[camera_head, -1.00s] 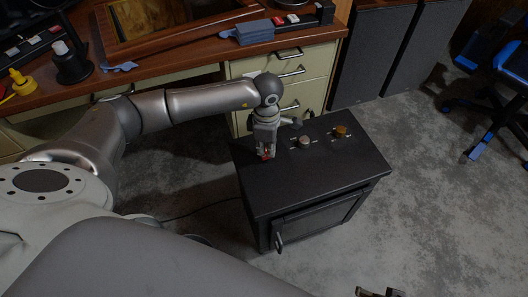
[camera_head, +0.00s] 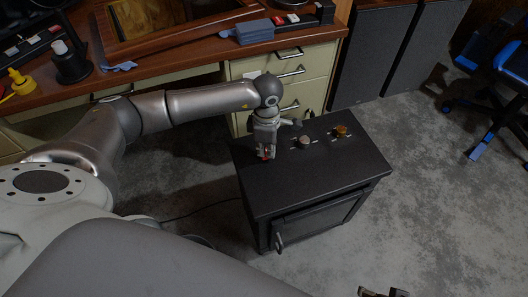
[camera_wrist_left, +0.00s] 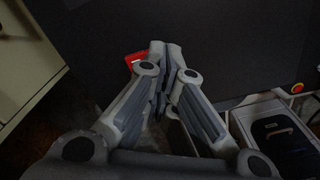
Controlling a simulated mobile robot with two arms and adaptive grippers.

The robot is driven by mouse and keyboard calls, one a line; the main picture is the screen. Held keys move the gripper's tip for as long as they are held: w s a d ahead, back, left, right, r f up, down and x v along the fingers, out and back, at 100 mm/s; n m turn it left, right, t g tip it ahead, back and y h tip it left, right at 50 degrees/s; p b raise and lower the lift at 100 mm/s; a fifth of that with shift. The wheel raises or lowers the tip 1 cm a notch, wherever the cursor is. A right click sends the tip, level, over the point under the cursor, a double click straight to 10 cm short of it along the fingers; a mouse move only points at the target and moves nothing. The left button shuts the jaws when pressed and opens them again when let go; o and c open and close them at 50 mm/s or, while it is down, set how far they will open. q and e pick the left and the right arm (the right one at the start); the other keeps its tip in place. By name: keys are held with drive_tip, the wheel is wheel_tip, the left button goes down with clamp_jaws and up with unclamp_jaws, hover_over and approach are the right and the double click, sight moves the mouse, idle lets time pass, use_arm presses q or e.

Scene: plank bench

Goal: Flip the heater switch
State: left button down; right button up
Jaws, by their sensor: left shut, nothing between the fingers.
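The heater is a black cabinet (camera_head: 315,180) on the floor, with a door in front and controls on its top. A small red switch (camera_wrist_left: 134,60) shows in the left wrist view, just left of my fingertips. In the head view it is mostly hidden by my gripper. My left gripper (camera_head: 265,155) points down at the left part of the heater's top. In the left wrist view its fingers (camera_wrist_left: 166,60) are together with nothing between them. Whether they touch the switch I cannot tell. A piece at the bottom edge may be my right gripper (camera_head: 384,293), mostly cut off.
A grey knob (camera_head: 304,142) and an amber knob (camera_head: 341,131) stand on the heater, right of my left gripper. A wooden desk (camera_head: 180,50) with drawers (camera_head: 295,80) is behind. A blue chair (camera_head: 510,65) stands far right. The floor right of the heater is clear.

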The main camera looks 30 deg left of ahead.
use_arm(q)
drive_tip(key=shift+f, duration=0.1)
use_arm(e)
drive_tip(key=shift+r, duration=0.3)
use_arm(q)
drive_tip(key=shift+f, duration=0.1)
use_arm(e)
drive_tip(key=shift+s+r, duration=0.1)
drive_tip(key=shift+s, duration=0.05)
use_arm(q)
drive_tip(key=shift+f, duration=0.1)
use_arm(e)
drive_tip(key=shift+r, duration=0.25)
drive_tip(key=shift+s, duration=0.15)
